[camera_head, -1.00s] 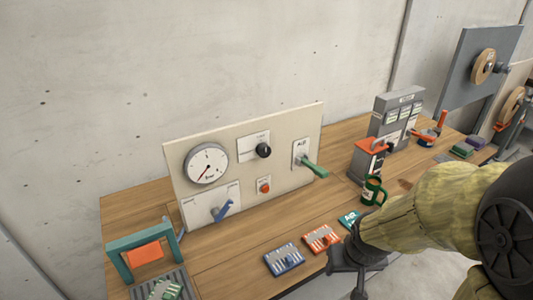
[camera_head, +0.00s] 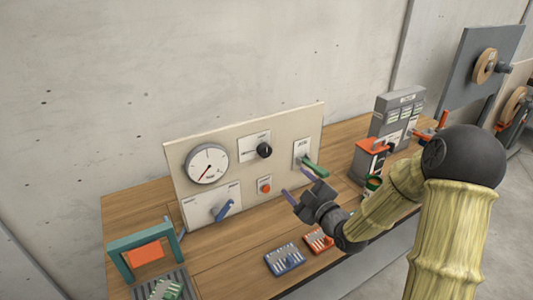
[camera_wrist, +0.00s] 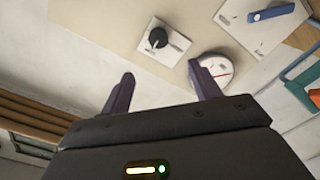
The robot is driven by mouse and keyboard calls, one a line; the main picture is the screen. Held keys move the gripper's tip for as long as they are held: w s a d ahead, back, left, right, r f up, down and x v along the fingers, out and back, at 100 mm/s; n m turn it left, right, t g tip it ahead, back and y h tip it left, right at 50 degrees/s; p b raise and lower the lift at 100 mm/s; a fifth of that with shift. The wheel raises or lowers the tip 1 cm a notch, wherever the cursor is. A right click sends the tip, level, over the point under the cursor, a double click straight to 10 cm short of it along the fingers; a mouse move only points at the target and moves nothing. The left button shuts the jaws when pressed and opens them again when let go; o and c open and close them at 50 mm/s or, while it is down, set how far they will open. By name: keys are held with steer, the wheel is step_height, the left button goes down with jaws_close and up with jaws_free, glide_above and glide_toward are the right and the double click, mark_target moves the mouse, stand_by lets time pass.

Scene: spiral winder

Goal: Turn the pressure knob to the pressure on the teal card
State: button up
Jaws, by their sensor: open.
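The black knob (camera_head: 264,150) sits on a white plate at the upper middle of the cream panel. It also shows in the wrist view (camera_wrist: 157,38), beyond and between my fingers. The round gauge (camera_head: 207,164) is left of it, its red needle pointing to the lower left. My gripper (camera_head: 299,184) is open and empty, in front of the panel, lower and to the right of the knob, apart from it. Its two purple fingers also show in the wrist view (camera_wrist: 160,76). The teal card is hidden behind my arm in the head view.
The panel also holds a blue lever (camera_head: 222,211), a red button (camera_head: 265,185) and a green lever (camera_head: 316,168). A teal frame (camera_head: 144,246) stands at left, a grey machine (camera_head: 398,112) at right.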

steer(key=shift+r, duration=0.2)
steer(key=shift+w+a, duration=0.1)
steer(key=p, duration=0.6)
glide_toward(266, 152)
steer(key=x, duration=0.9)
steer(key=shift+w+a, duration=0.25)
steer(key=c, duration=1)
steer(key=shift+o, duration=0.2)
steer(key=shift+b, duration=0.3)
